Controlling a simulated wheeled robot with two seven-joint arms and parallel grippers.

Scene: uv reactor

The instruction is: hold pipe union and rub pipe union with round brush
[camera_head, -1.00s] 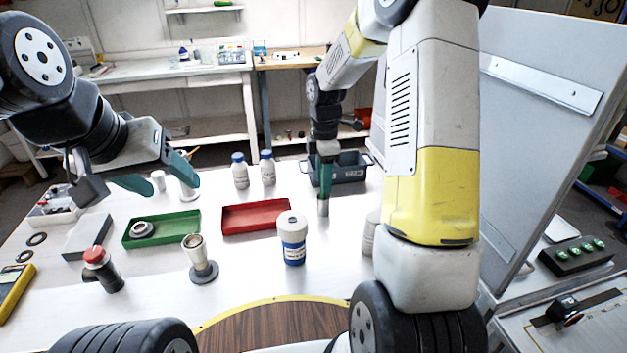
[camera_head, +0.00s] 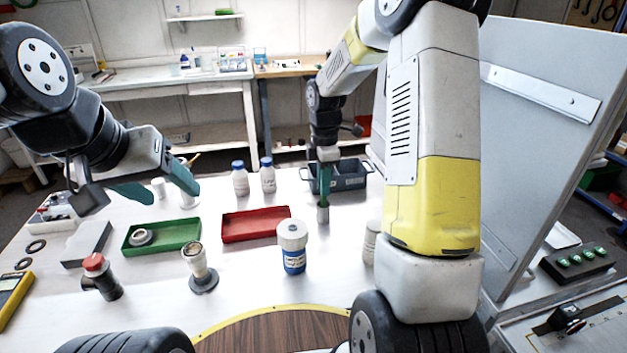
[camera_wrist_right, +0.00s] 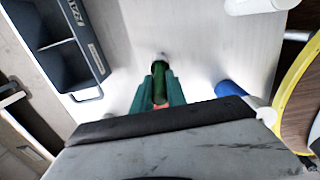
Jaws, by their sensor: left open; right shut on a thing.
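A grey metal ring-shaped fitting, seemingly the pipe union (camera_head: 141,237), lies in the left part of the green tray (camera_head: 180,236). My left gripper (camera_head: 158,192) is open and empty above and behind that tray. My right gripper (camera_head: 325,180) is shut on a slim dark green thing with a grey end, probably the round brush (camera_head: 323,214). It points down over the table, right of the red tray. The held thing also shows between the green fingers in the right wrist view (camera_wrist_right: 160,82). Its bristles cannot be made out.
A red tray (camera_head: 256,224) is empty. A blue-and-white jar (camera_head: 293,250), a metal cup-like piece on a dark base (camera_head: 198,270) and a red-topped dark fitting (camera_head: 101,277) stand in front. Two white bottles (camera_head: 240,180) and a dark bin (camera_head: 350,176) stand behind.

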